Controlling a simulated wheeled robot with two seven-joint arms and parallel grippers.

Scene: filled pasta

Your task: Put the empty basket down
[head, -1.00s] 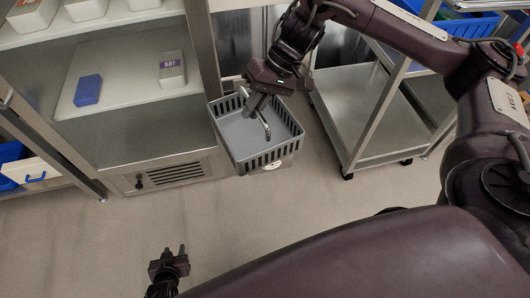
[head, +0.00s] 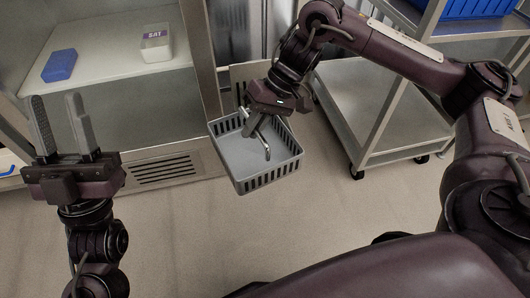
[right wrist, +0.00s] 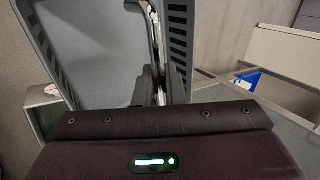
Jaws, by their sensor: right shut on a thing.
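The empty grey basket (head: 257,168) with slotted sides hangs in the middle of the head view. My right gripper (head: 254,124) is shut on its metal handle (head: 264,143) from above. The basket's inside is bare. In the right wrist view, the basket (right wrist: 95,50) fills the upper left and the jaws (right wrist: 160,85) close around the handle. The basket appears to be above the floor. My left gripper (head: 62,125) is open and empty at the left, fingers pointing up, in front of the steel cabinet.
An open steel cabinet (head: 120,110) stands at the left, with a blue block (head: 60,65) and a labelled white container (head: 156,43) on its white shelf. A metal cart (head: 375,125) stands right of the basket. The floor (head: 330,215) in front is clear.

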